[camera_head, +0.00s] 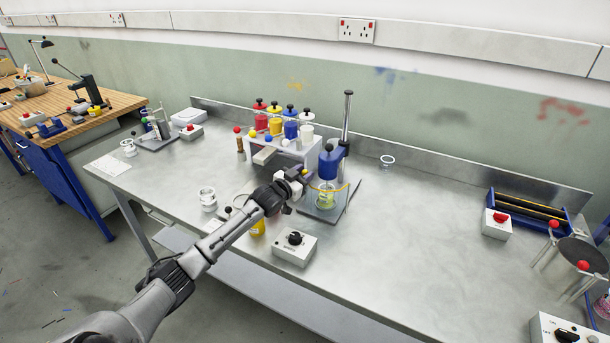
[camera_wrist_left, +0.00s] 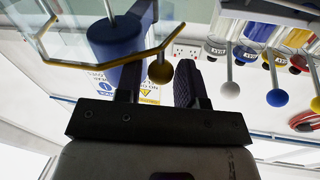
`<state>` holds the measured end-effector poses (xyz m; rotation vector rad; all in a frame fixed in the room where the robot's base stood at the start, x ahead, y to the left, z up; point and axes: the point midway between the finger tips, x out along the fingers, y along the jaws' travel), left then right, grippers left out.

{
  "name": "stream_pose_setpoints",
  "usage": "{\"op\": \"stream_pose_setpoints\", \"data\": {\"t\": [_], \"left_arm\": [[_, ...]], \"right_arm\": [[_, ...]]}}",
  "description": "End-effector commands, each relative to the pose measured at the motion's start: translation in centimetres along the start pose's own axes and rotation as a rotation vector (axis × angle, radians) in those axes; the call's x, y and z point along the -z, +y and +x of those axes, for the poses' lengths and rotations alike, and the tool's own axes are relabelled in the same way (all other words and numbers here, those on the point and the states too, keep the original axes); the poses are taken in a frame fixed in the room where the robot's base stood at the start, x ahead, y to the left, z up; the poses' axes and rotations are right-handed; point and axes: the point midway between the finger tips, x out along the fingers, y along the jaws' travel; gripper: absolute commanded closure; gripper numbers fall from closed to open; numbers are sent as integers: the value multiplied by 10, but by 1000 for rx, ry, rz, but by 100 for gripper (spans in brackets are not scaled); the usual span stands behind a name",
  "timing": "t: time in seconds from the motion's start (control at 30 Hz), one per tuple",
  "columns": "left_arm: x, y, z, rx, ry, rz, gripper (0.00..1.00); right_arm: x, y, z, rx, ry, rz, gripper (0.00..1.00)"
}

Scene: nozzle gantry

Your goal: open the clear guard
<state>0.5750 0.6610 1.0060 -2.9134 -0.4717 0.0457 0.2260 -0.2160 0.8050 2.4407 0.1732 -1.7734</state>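The clear guard (camera_head: 338,188) has a yellow edge and stands around the front of the blue nozzle head (camera_head: 329,163) on the bench. My left gripper (camera_head: 304,178) is at the guard's left side. In the left wrist view its two dark fingers (camera_wrist_left: 158,85) are apart, with the knob showing in the gap between them; contact is not visible. My right gripper is not in view.
A rack of red, yellow, blue and white pots (camera_head: 283,128) stands just behind my left gripper. A grey control box (camera_head: 295,250) with a black knob sits in front. A tall post (camera_head: 347,120) rises behind the nozzle head. The bench to the right is mostly clear.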

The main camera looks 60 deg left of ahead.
Motion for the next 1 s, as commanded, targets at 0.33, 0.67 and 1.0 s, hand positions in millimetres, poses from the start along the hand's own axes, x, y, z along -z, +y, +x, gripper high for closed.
{"op": "stream_pose_setpoints", "data": {"t": [0.33, 0.67, 1.0], "left_arm": [[1, -1, 10, 1, 0, 1, 64], [0, -1, 10, 1, 0, 1, 76], [0, 0, 10, 1, 0, 1, 100]], "right_arm": [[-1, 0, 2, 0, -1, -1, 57], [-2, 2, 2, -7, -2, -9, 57], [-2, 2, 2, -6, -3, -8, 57]]}}
